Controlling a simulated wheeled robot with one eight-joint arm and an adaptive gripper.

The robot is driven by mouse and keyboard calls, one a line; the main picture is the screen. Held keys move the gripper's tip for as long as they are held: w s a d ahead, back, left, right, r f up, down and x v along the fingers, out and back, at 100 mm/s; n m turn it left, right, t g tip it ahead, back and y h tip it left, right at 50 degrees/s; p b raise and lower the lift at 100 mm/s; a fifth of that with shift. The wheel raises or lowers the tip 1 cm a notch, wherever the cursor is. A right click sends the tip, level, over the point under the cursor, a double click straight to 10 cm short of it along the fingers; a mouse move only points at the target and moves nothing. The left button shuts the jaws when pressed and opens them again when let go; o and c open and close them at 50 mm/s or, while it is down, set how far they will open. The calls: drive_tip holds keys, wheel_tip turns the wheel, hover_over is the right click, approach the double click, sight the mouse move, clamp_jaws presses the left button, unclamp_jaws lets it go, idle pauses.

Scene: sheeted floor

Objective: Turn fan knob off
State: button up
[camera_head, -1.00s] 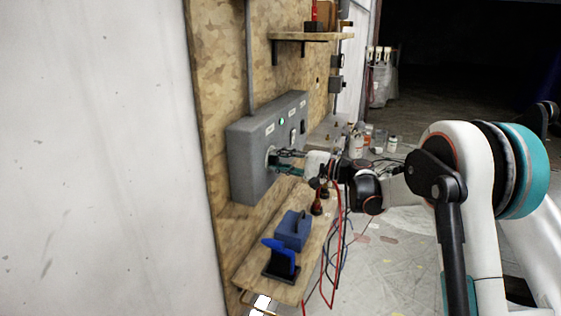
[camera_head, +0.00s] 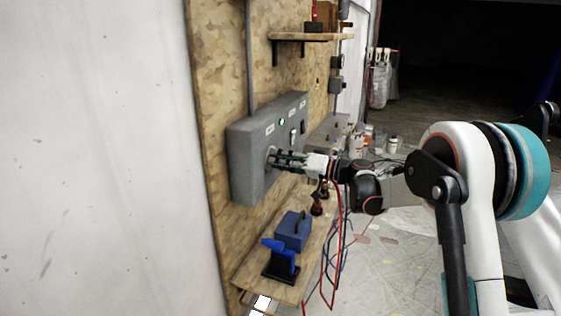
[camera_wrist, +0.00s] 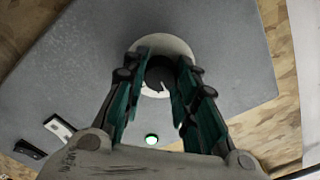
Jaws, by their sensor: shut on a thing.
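A grey control box (camera_head: 247,166) is fixed to the wooden wall panel. Its fan knob is a dark knob (camera_wrist: 160,76) in a pale round plate (camera_wrist: 178,46), seen in the wrist view. My gripper (camera_head: 277,157) is at the box's near lower front. In the wrist view its two teal and black fingers (camera_wrist: 160,68) lie on either side of the knob, shut on it. The fingers partly cover the knob and plate, so its exact setting is hard to read. A green light (camera_head: 282,122) glows on the box face.
Switches (camera_wrist: 58,126) sit beside the light on the box. Below is a wooden shelf (camera_head: 262,264) with a blue box (camera_head: 293,231) and a blue and black object (camera_head: 280,259). Red and dark cables hang under my gripper. Another shelf (camera_head: 313,37) is above.

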drive_tip(key=shift+s+f+n, duration=0.1)
drive_tip(key=shift+f+n, duration=0.1)
drive_tip(key=shift+n, duration=0.6)
drive_tip(key=o, duration=1.1)
drive_tip(key=shift+r, duration=0.1)
drive_tip(key=v, duration=1.2)
drive_tip(key=shift+r, duration=0.1)
